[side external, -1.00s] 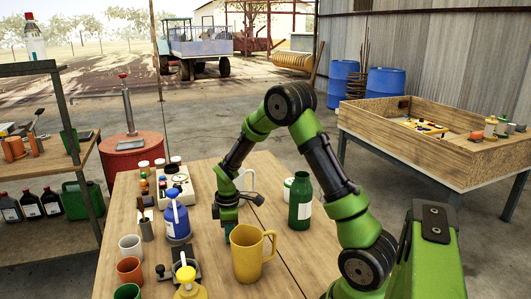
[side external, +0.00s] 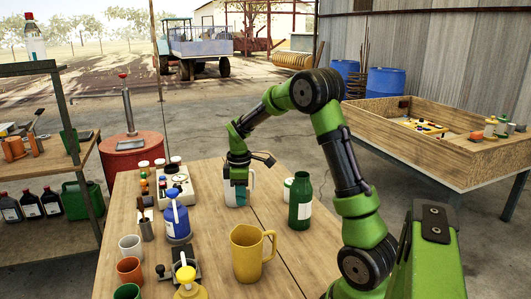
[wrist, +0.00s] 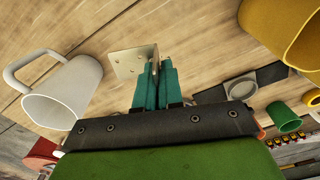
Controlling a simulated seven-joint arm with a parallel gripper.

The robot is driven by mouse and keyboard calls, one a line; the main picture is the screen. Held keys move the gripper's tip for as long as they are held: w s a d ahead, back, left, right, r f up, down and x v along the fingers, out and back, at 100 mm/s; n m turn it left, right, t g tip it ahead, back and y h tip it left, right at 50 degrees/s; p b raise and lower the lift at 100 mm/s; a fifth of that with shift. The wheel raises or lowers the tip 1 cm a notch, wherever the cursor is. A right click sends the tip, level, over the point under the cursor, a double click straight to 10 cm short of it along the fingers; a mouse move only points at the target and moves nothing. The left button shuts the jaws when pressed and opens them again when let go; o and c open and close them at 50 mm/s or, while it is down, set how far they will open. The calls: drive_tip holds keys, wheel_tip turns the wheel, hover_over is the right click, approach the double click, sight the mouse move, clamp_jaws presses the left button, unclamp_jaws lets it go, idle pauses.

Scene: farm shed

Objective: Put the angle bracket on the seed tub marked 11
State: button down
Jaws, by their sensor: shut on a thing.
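My gripper (wrist: 155,85) has teal fingers shut on the angle bracket (wrist: 132,62), a pale metal plate with small holes, in the wrist view. In the side external view my gripper (side external: 239,190) points down above the middle of the table, in front of the white jug (side external: 247,183). The bracket cannot be made out there. No marking 11 can be read in any view, so I cannot tell which container is the seed tub marked 11.
A wooden crate (side external: 470,152) stands on a bench at right.

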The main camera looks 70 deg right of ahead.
drive_tip(key=s+d+r+m, duration=0.2)
drive_tip(key=d, duration=0.5)
drive_tip(key=s+d+r+m, duration=0.1)
drive_tip(key=s+d, duration=0.1)
drive_tip(key=d, duration=0.5)
wheel_tip(320, 180, up, 5)
drive_tip(key=m, duration=0.2)
hover_over(288, 184)
wheel_tip(288, 184, down, 10)
drive_tip(key=shift+a+r, duration=0.15)
drive_tip(key=c, duration=1.7)
unclamp_jaws()
drive_tip(key=o, duration=0.4)
